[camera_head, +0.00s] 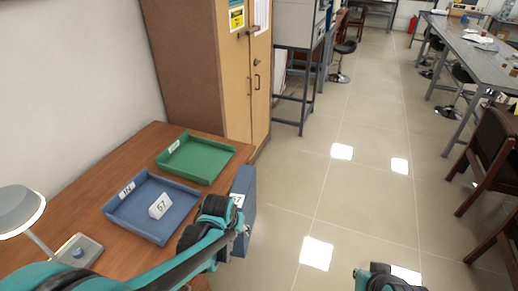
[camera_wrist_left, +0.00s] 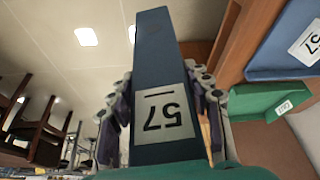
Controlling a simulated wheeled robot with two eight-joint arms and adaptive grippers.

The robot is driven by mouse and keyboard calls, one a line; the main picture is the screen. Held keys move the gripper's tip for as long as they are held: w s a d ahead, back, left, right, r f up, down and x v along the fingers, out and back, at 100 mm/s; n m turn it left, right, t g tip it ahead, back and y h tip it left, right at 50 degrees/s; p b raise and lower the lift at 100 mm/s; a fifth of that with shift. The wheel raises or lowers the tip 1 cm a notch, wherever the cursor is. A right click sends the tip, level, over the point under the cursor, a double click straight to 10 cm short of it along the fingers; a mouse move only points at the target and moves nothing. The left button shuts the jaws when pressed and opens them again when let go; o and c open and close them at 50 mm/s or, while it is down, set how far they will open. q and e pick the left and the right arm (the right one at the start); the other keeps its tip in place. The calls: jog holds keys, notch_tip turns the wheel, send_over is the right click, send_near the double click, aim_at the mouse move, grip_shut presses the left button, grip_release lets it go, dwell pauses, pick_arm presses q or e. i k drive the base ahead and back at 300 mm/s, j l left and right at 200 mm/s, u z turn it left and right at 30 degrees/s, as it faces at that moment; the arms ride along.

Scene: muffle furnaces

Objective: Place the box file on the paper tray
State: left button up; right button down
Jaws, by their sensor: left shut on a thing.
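The box file is blue with a white label reading 57; in the head view (camera_head: 246,199) it hangs upright just beyond the desk's right edge. In the left wrist view the box file (camera_wrist_left: 160,70) stands between both fingers, its label upside down. My left gripper (camera_head: 236,208) is shut on it; its fingers (camera_wrist_left: 165,105) press the two sides. A blue paper tray (camera_head: 119,214) lies on the desk to the left of the gripper, with a white 57 card in it. A green tray (camera_head: 213,172) lies behind it. My right gripper (camera_head: 380,279) shows only partly at the bottom edge.
The wooden desk (camera_head: 87,187) carries a lamp (camera_head: 22,212) at the near left. A tall cabinet (camera_head: 195,70) stands behind the desk. Open tiled floor (camera_head: 310,190) lies to the right, with chairs (camera_head: 495,165) and a long bench (camera_head: 470,55) farther right.

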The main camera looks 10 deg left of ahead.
aim_at(202, 156)
jog(key=i+l+z, duration=0.1)
jog(key=i+z, duration=0.5)
jog(key=i+u, duration=0.15)
jog(key=i, duration=0.25)
jog(key=i+l+u, duration=0.15)
jog(key=i, duration=0.2)
jog(key=i+l+u, duration=0.1)
jog(key=i+u, duration=0.15)
jog(key=u, duration=0.15)
jog(key=i+l+u, duration=0.2)
jog(key=u, duration=0.15)
jog(key=i+l+u, duration=0.25)
jog(key=u, duration=0.15)
jog(key=i+l+u, duration=0.2)
jog(key=u, duration=0.15)
jog(key=i+l+u, duration=0.2)
jog(key=l, duration=0.15)
jog(key=l+u, duration=0.15)
jog(key=l, duration=0.15)
jog(key=i+j, duration=0.15)
jog(key=j, duration=0.15)
jog(key=i+j, duration=0.15)
jog(key=j, duration=0.15)
